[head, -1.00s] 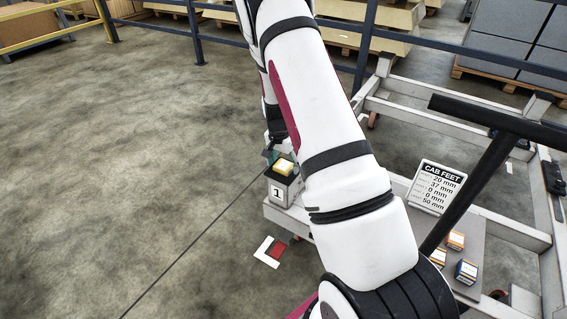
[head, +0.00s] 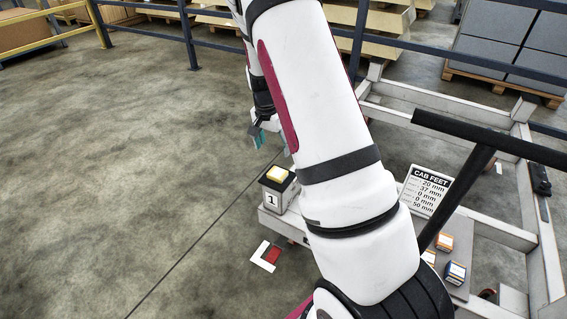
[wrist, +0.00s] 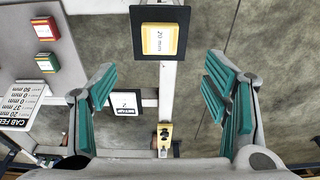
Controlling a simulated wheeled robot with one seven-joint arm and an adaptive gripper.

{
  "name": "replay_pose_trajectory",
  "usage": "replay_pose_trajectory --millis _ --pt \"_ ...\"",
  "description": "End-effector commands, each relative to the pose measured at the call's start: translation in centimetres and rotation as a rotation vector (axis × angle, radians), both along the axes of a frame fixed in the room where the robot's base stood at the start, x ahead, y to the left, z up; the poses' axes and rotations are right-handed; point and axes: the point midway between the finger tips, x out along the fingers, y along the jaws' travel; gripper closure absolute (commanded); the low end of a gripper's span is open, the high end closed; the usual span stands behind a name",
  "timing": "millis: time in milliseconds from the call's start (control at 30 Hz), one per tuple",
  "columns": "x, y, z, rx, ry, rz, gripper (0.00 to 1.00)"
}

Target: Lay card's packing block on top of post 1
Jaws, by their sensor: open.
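The yellow packing block (head: 277,174) lies on the black top of post 1 (head: 270,199), a grey box marked 1. In the wrist view the block (wrist: 160,39) reads "20 mm" and sits flat, roughly centred on the dark pad (wrist: 141,52). My gripper (head: 270,137) is open and empty, above and apart from the block. In the wrist view its teal-padded fingers (wrist: 162,68) are spread wide, with the block ahead between their lines. The CAB FEET card (head: 427,190) stands on the trolley; its top lines read 20 mm and 37 mm.
An orange block (head: 445,242) and a blue block (head: 455,271) sit on the trolley's grey panel. The wrist view shows red (wrist: 46,28) and green (wrist: 47,62) blocks, plus a plate marked 2 (wrist: 124,103). A black handlebar (head: 490,135) crosses the right. Open floor (head: 130,170) lies left.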

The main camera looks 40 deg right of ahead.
Motion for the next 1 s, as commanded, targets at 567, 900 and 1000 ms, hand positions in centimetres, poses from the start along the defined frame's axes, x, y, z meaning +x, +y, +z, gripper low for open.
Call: replay_pose_trajectory --millis 567,900,1000 --pt "-12.0 13.7 18.2 0.131 -0.016 0.499 0.31" --pt "-24.8 19.5 23.5 0.115 0.009 0.868 0.31" --pt "-28.7 20.5 23.9 0.096 0.022 0.969 0.31"
